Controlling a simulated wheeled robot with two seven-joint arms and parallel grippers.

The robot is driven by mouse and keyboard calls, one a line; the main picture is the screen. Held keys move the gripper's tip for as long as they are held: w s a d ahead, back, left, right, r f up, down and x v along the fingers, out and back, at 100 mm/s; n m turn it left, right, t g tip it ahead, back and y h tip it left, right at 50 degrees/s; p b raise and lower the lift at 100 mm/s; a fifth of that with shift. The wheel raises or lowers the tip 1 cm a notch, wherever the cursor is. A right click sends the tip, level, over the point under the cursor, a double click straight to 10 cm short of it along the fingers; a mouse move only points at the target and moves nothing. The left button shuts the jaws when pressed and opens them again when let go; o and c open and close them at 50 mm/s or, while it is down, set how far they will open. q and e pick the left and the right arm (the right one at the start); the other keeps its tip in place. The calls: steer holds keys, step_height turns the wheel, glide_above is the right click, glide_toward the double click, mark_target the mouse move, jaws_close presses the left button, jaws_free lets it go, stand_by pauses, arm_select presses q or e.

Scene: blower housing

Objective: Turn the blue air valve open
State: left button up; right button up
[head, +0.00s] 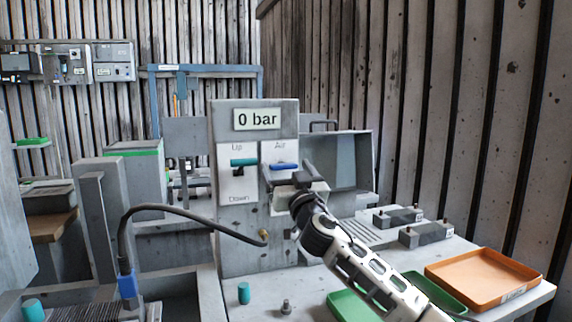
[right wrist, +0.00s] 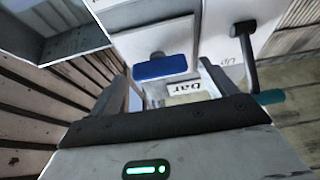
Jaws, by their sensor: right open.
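The blue air valve (head: 285,166) is a short horizontal handle on the panel under the label "Air". The grey control panel (head: 222,135) has a display (head: 257,119) reading "0 bar". My right gripper (head: 304,178) is in front of the panel, just below and right of the valve, and partly overlaps that area. In the right wrist view the blue handle (right wrist: 160,67) lies ahead between the open fingers (right wrist: 166,85), with nothing seen gripped. I cannot tell whether a finger touches it. My left gripper is not in view.
A teal lever (head: 243,162) marked Up and Down sits left of the valve; it also shows in the right wrist view (right wrist: 268,97). A black hose (head: 190,214) with a blue plug (head: 128,286) hangs at left. An orange tray (head: 482,276) and a green tray (head: 350,306) lie at right.

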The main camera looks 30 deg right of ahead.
steer(key=shift+w+d+r, duration=0.1)
steer(key=shift+w+r, duration=0.05)
steer(key=shift+w, duration=0.3)
steer(key=c, duration=1)
